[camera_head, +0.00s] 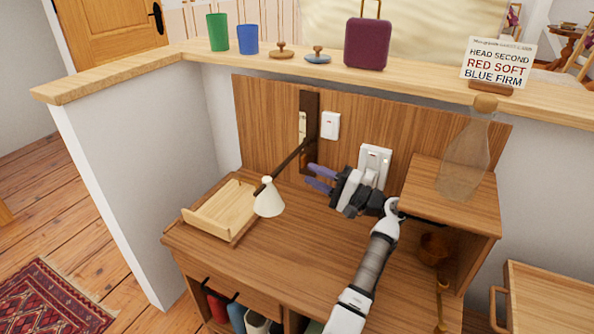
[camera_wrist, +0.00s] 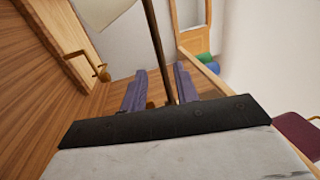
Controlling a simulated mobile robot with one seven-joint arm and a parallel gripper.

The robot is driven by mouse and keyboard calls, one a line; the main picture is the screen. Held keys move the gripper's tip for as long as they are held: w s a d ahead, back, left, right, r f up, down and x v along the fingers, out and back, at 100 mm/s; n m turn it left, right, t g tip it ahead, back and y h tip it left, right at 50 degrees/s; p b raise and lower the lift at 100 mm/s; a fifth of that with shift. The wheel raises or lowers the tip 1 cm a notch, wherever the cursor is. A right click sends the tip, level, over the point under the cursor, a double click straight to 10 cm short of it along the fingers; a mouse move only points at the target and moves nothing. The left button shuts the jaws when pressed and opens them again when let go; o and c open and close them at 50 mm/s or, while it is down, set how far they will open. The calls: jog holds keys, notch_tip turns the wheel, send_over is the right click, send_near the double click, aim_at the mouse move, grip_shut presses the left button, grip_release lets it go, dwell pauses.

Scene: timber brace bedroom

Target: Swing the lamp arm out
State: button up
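The wall lamp has a dark arm (camera_head: 291,157) running from a dark upright board (camera_head: 309,120) down toward the front left, with a cream cone shade (camera_head: 269,198) at its end. My gripper (camera_head: 309,174) has purple fingers, spread apart and pointing left, just right of the lamp arm. In the wrist view, the lamp arm (camera_wrist: 156,42) appears in the gap between the fingers of my gripper (camera_wrist: 160,70), and part of the shade (camera_wrist: 92,8) shows at the top. I cannot tell whether the lamp arm is truly between the fingers or beyond them; contact is not clear.
A wooden tray (camera_head: 222,208) sits on the desk's left side. Wall switches (camera_head: 374,165) are behind my gripper. A shelf box (camera_head: 455,195) with a clear bottle (camera_head: 465,160) stands at right. Cups, a purple case (camera_head: 367,43) and a sign (camera_head: 498,62) line the ledge. The desk's middle is clear.

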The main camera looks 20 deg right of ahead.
jog(key=v, duration=0.5)
jog(key=shift+a, duration=0.1)
dwell(0.4)
